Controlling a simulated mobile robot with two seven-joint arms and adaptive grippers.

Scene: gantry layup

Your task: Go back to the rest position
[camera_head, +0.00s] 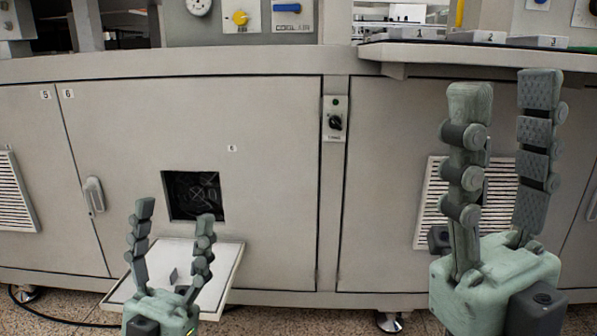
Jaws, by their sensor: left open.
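My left gripper (174,210) is at the lower left, fingers pointing up and spread apart, with nothing between them. It is in front of an open, lowered hatch flap (228,262) below a square opening (193,195) in the cabinet. My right gripper (504,85) is larger in view at the right, raised in front of the cabinet. Its two fingers point up with a gap between them, and it holds nothing.
A grey cabinet (270,200) spans the view. It has a door handle (94,194), a black rotary switch (335,122) and vents (432,205). A shelf (480,57) with numbered blocks juts out at the upper right. A yellow knob (240,18) is at the top.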

